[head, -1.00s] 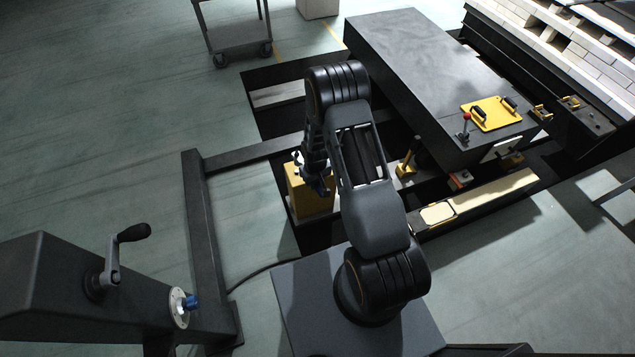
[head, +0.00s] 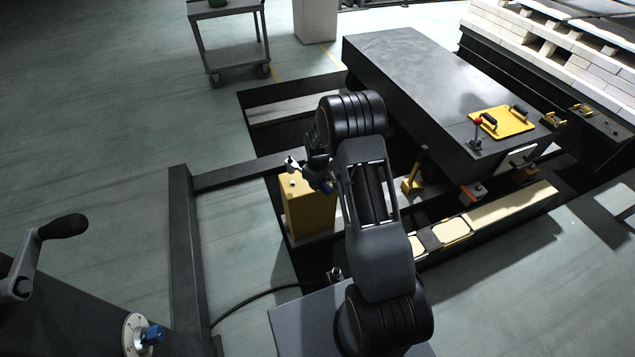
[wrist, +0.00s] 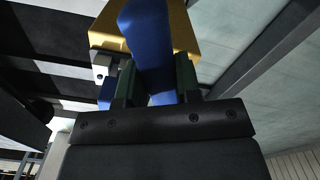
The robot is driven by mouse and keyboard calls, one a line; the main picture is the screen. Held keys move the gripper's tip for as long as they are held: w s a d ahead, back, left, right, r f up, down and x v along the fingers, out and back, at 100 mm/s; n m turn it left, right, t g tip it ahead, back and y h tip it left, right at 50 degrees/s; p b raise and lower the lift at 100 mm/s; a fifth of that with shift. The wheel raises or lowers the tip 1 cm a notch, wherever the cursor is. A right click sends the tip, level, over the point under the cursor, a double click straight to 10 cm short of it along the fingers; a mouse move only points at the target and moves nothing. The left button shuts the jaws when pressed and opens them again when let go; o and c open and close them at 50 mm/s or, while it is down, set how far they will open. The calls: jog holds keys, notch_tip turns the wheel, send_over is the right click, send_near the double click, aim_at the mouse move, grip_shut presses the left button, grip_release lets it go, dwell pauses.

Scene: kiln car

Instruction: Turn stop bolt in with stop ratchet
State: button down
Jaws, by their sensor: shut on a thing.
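The yellow stop block (head: 310,212) stands in the dark pit left of centre in the head view. A small pale bolt-like piece (head: 292,183) shows on its top. My gripper (wrist: 155,82) is shut on the blue handle of the stop ratchet (wrist: 147,40), which runs up between the fingers in the wrist view. In the head view my gripper (head: 318,174) is just above the block's top, and the ratchet's silver head (head: 292,163) shows at its left. I cannot tell whether the ratchet touches the bolt. The wrist view shows the yellow block (wrist: 184,35) behind the handle.
A dark frame beam (head: 185,240) runs left of the block. A black slab (head: 430,85) with a yellow handled plate (head: 502,121) lies to the right. A yellow lever (head: 413,172) stands between. A crank (head: 45,250) is at lower left, a grey cart (head: 235,50) at the back.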

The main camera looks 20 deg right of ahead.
jog(key=shift+f+b, duration=1.65)
jog(key=shift+f, duration=1)
jog(key=shift+f+b, duration=0.8)
jog(key=shift+f, duration=0.2)
jog(key=a+m, duration=1.2)
jog(key=a, duration=0.1)
jog(key=d+n, duration=1.2)
jog(key=d, duration=0.1)
